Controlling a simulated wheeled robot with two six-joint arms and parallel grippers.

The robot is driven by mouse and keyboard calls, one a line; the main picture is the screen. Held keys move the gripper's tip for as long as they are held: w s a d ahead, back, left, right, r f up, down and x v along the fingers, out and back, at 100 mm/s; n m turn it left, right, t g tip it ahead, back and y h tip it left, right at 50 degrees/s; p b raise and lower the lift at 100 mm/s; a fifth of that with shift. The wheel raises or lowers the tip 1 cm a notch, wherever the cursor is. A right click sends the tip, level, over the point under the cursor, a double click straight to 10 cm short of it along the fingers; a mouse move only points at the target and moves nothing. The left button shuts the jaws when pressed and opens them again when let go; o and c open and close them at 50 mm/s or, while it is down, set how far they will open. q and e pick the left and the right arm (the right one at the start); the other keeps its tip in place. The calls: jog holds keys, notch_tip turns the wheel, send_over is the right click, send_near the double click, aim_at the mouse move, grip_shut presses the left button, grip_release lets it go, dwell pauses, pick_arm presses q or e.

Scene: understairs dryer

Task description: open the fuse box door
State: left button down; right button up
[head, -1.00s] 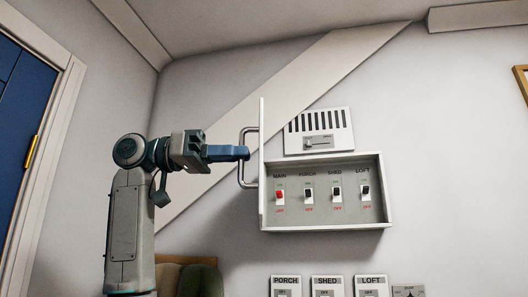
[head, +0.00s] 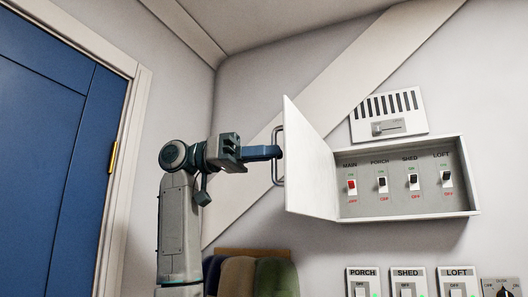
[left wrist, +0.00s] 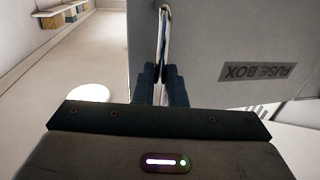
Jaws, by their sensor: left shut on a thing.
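The fuse box (head: 405,205) is on the wall with its white door (head: 312,165) swung open on the left side. Inside are the MAIN, PORCH, SHED and LOFT switches; the MAIN one is red. My left gripper (head: 277,152) is shut on the door's metal handle (head: 275,178). In the left wrist view my left gripper (left wrist: 163,85) closes around the handle (left wrist: 164,35), beside the door face (left wrist: 210,40) with its upside-down FUSE BOX label. My right gripper is not in view.
A vent panel with a slider (head: 390,115) sits just above the box. Labelled switch plates (head: 408,275) and a dial (head: 503,290) are below it. Rounded cushion-like shapes (head: 238,275) stand below the door. A blue door (head: 50,150) is at left.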

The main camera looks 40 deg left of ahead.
pick_arm(q)
jog(key=c, duration=1.5)
grip_release()
jog(key=shift+w+r, duration=0.15)
jog(key=shift+w, duration=0.1)
jog(key=b+v, duration=0.2)
jog(key=v, duration=0.8)
jog(key=shift+w, duration=0.2)
jog(key=shift+a, duration=0.1)
